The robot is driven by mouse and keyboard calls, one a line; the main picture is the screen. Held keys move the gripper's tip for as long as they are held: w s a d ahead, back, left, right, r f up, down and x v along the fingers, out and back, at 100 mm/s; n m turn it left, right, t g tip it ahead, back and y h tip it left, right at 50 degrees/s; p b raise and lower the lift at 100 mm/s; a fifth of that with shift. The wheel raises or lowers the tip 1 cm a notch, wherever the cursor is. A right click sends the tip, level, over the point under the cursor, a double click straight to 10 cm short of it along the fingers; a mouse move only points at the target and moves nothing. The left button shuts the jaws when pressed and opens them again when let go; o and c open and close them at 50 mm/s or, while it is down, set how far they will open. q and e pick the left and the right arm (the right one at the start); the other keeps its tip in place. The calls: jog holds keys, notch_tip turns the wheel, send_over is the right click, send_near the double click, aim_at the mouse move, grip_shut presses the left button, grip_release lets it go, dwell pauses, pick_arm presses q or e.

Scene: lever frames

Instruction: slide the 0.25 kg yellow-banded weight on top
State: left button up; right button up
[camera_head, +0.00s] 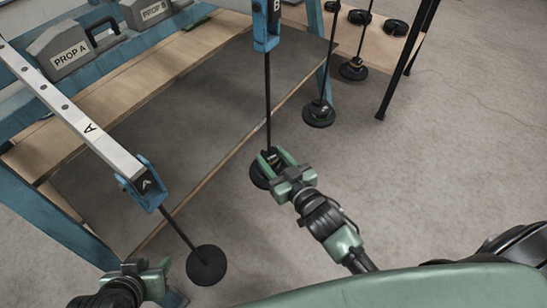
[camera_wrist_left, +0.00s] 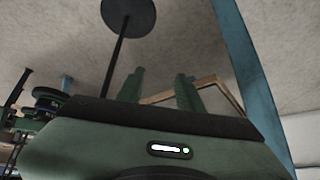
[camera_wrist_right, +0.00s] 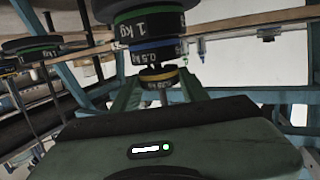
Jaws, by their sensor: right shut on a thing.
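The yellow-banded 0.25 kg weight (camera_wrist_right: 158,76) is between the fingers of my right gripper (camera_wrist_right: 157,92) in the right wrist view, and the gripper is shut on it. In that view the blue-banded 0.5 kg weight (camera_wrist_right: 152,52) and the larger green-banded 1 kg weight (camera_wrist_right: 150,25) are stacked beside it. I cannot tell if the yellow-banded weight touches the stack. In the head view my right gripper (camera_head: 271,160) is at the low end of the rod under lever end B (camera_head: 267,25). My left gripper (camera_wrist_left: 160,88) is open and empty, near the bare hanger disc (camera_head: 206,265) under lever end A (camera_head: 145,185).
Two more rods with dark weights (camera_head: 319,115) (camera_head: 353,69) stand to the right of hanger B. Loose dark discs (camera_head: 395,27) lie on a wooden board at the back. Grey props A (camera_head: 65,50) and B (camera_head: 145,12) sit on the blue frame.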

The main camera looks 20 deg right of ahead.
pick_arm(q)
jog(key=shift+s, duration=0.1)
pick_arm(e)
jog(key=shift+w, duration=0.1)
pick_arm(q)
jog(key=shift+w+d+r+t, duration=0.2)
jog(key=shift+w+t, duration=0.1)
jog(key=shift+w, duration=0.25)
pick_arm(e)
jog(key=shift+f, duration=0.35)
dwell(0.4)
jog(key=o, duration=1.4)
jog(key=shift+o, duration=0.2)
jog(key=shift+f, duration=0.1)
pick_arm(q)
jog(key=shift+s, duration=0.1)
